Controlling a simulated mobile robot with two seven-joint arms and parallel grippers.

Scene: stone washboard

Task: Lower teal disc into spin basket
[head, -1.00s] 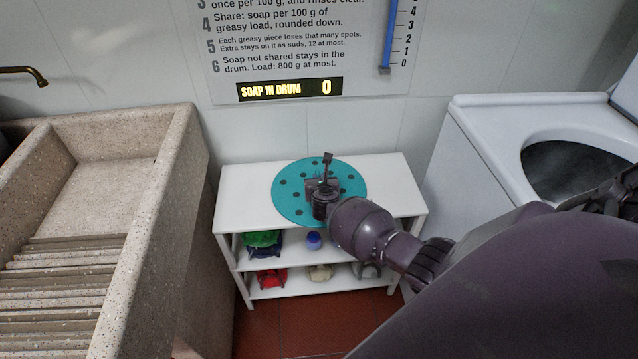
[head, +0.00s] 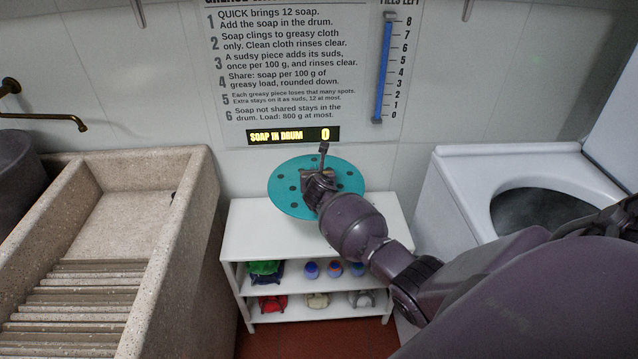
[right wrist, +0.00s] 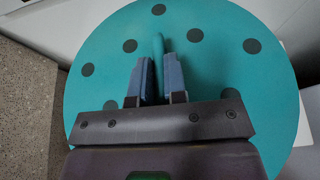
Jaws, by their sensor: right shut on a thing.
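The teal disc (head: 288,196) is a flat round plate with several dark round spots. In the head view it is over the back of the white shelf unit and appears raised above its top. My right gripper (head: 322,178) is shut on the disc's thin upright fin; the right wrist view shows the fin (right wrist: 158,65) between the two fingers, with the disc (right wrist: 215,75) spread below them. A white machine (head: 470,160) at the right has a round dark opening (head: 545,212), partly hidden by my right arm. The opening's inside is too dark to read. My left gripper is not in view.
The white shelf unit (head: 255,240) holds folded cloths and several small bottles (head: 335,268) on its lower shelves. A stone washboard sink (head: 190,215) stands at the left, with a tap (head: 50,118) above it. A wall sign (head: 300,70) is behind the disc.

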